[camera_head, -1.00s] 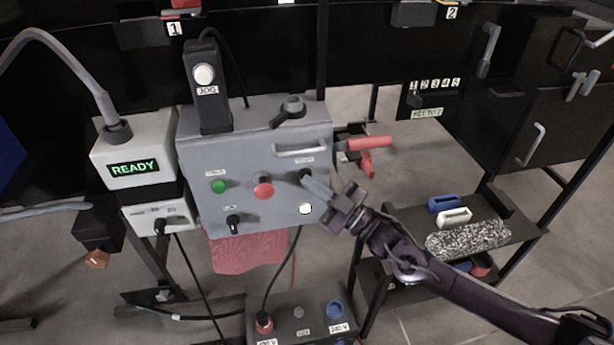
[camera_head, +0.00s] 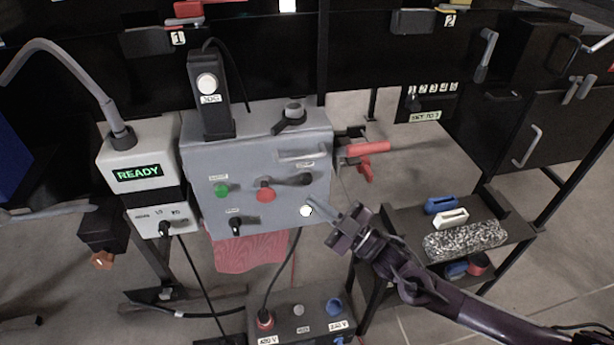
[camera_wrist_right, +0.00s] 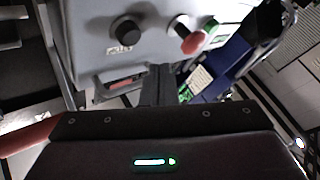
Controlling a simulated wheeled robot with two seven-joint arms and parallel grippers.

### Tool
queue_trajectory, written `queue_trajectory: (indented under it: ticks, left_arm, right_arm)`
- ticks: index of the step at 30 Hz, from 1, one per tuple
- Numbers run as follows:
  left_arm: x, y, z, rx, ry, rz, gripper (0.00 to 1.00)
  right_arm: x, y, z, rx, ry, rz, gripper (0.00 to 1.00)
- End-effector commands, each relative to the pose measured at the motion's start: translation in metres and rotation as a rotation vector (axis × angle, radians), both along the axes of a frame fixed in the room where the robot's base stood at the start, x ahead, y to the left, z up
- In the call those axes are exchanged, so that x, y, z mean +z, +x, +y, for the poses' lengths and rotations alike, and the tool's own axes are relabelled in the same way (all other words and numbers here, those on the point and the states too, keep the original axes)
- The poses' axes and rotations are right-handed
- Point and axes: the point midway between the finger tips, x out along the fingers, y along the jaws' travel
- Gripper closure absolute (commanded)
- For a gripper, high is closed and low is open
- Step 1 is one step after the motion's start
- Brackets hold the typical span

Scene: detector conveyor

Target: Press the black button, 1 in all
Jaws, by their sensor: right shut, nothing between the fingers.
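The black button (camera_head: 308,179) is on the front of the grey control box (camera_head: 205,165), right of the red button (camera_head: 265,194). A dark smear, perhaps its shadow, lies left of it. I cannot tell how far in it sits. My right gripper (camera_head: 312,203) is shut and empty, its tips below the black button and close to the white round button (camera_head: 306,211). In the right wrist view the shut fingers (camera_wrist_right: 158,82) point at the box face, where a black knob (camera_wrist_right: 126,30) and a red button (camera_wrist_right: 192,43) show. My left gripper is out of view.
The box also carries a green button (camera_head: 221,190), a black rotary switch (camera_head: 237,226) and a JOG pendant (camera_head: 209,95). A red-handled lever (camera_head: 367,149) sticks out right of it. A READY display unit (camera_head: 138,174) stands left. A shelf (camera_head: 405,221) holds loose parts at right.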

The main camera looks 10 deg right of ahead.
Motion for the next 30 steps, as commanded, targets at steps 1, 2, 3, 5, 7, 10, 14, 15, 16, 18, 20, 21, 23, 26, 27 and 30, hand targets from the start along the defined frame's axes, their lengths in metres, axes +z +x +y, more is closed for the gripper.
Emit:
queue_trajectory:
  ticks: [1,2,3,5,7,10,14,15,16,18,20,21,23,26,27,30]
  left_arm:
    - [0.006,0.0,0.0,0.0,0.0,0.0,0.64]
    - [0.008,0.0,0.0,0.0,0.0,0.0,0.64]
    - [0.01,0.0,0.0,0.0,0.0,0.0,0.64]
    - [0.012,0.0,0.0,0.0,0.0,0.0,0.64]
    - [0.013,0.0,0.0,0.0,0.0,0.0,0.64]
    - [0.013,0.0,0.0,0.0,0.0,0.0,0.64]
    - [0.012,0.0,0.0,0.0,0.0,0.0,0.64]
    - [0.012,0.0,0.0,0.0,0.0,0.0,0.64]
    - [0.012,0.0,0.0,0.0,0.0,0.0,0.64]
    - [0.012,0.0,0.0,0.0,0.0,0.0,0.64]
    - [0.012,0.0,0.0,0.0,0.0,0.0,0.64]
    - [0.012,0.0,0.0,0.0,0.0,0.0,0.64]
    - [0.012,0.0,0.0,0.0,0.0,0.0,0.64]
    - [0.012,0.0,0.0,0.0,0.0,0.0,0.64]
    - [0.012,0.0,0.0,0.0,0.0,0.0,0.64]
    - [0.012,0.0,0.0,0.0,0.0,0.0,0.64]
  right_arm:
    - [0.002,-0.006,0.0,0.0,-0.001,0.002,1.0]
    - [0.002,-0.008,0.0,-0.001,-0.001,0.003,1.0]
    - [0.001,-0.012,0.0,-0.001,-0.001,0.003,1.0]
    - [0.002,-0.016,0.0,-0.001,0.001,0.001,1.0]
    - [0.001,-0.02,0.0,-0.001,0.001,0.001,1.0]
    - [0.0,-0.021,0.0,-0.001,0.001,0.0,1.0]
    - [0.0,-0.021,0.0,-0.001,0.001,0.0,1.0]
    - [0.0,-0.021,0.0,-0.001,0.001,0.0,1.0]
    - [0.0,-0.021,0.0,-0.001,0.001,0.0,1.0]
    - [0.0,-0.021,0.0,-0.001,0.001,0.0,1.0]
    - [0.0,-0.021,0.0,-0.001,0.001,0.0,1.0]
    - [0.0,-0.021,0.0,-0.001,0.001,0.0,1.0]
    - [0.0,-0.021,0.0,-0.001,0.001,0.0,1.0]
    - [0.0,-0.021,0.0,-0.001,0.001,0.0,1.0]
    - [0.0,-0.021,0.0,-0.001,0.001,0.0,1.0]
    - [0.0,-0.021,0.0,-0.001,0.001,0.0,1.0]
